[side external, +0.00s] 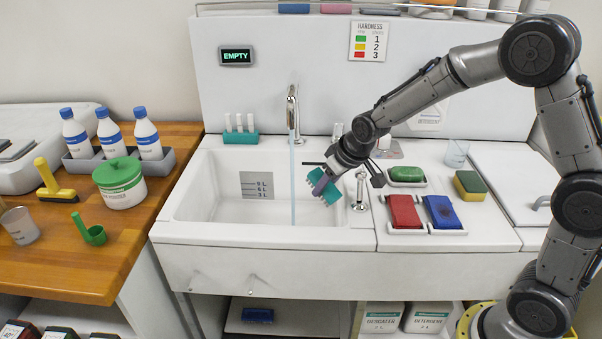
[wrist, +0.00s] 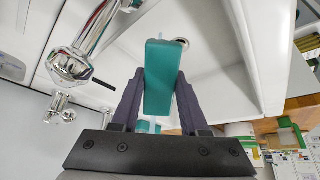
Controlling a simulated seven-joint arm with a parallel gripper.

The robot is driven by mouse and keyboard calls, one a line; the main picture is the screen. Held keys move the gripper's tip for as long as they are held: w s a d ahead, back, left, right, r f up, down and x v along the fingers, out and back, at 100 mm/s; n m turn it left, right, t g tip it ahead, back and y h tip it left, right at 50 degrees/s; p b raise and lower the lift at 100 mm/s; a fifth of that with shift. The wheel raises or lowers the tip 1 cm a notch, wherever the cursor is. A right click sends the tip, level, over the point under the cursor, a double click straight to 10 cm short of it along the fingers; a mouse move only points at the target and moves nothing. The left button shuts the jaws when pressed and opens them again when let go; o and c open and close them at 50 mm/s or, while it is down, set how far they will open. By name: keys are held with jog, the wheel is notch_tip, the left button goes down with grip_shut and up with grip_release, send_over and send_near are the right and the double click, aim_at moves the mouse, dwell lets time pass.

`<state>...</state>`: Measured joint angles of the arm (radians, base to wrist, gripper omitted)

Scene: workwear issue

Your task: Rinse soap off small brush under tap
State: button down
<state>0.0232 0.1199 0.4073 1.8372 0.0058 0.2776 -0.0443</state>
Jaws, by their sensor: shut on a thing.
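My gripper (side external: 321,184) is over the right part of the white sink basin (side external: 215,200), pointing down and left. It is shut on the small teal brush (side external: 331,193). In the wrist view the brush (wrist: 165,72) sits between the two dark fingers of my gripper (wrist: 160,88); its bristles and any soap cannot be made out. The chrome tap (side external: 292,107) runs, and a thin water stream (side external: 292,180) falls into the basin. The brush is to the right of the stream, apart from it in the side view. The tap (wrist: 72,64) also shows in the wrist view.
A chrome fitting (side external: 361,190) stands close right of my gripper. Red (side external: 404,211) and blue (side external: 442,211) pads lie in holders on the right counter. A teal rack (side external: 240,138) is behind the basin. A wall display (side external: 237,57) reads EMPTY. The basin's left side is free.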

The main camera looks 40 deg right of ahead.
aim_at(333, 192)
dwell(0.4)
jog(key=shift+s+r, duration=1)
jog(key=shift+s, duration=0.3)
jog(key=shift+s+r, duration=1)
jog(key=shift+s, duration=0.25)
jog(key=w+d+r, duration=0.1)
jog(key=w+d, duration=0.5)
jog(key=w, duration=0.5)
jog(key=shift+w, duration=0.4)
